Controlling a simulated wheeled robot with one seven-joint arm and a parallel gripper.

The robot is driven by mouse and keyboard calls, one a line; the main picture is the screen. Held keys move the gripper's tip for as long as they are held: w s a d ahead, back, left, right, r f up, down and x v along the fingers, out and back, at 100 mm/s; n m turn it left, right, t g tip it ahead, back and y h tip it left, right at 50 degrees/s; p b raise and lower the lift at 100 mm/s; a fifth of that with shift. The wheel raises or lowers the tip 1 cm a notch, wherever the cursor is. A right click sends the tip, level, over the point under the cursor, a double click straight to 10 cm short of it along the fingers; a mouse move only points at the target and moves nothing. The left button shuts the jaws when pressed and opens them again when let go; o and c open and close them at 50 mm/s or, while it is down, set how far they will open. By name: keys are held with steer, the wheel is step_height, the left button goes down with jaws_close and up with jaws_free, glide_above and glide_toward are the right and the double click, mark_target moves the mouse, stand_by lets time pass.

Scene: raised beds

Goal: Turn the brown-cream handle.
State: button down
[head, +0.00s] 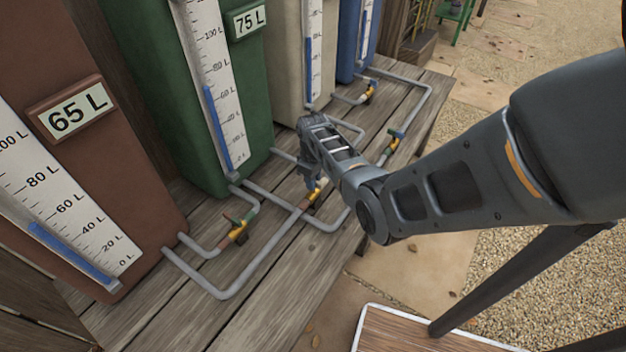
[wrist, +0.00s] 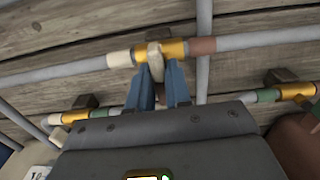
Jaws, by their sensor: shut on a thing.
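The brown-cream valve shows in the wrist view as a brass body (wrist: 174,49) on a grey pipe, with a cream band on its left and a brown band on its right. Its pale handle (wrist: 155,60) crosses the brass body and points down toward me in the picture. My gripper (wrist: 163,88) is shut on this handle, with one blue finger on each side; the handle's lower end is partly hidden between them. In the head view my gripper (head: 311,184) is lowered over the same valve (head: 316,194) and hides part of it.
Other valves sit nearby on grey pipes: one in front (head: 238,232), one to the right (head: 393,144) and one farther back (head: 369,93). Brown (head: 120,190), green (head: 225,90), cream and blue tanks stand along the plank deck (head: 185,318). Gravel lies at the right.

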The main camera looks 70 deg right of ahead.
steer(key=c, duration=1.1)
jaws_free()
steer(key=shift+r, duration=3.95)
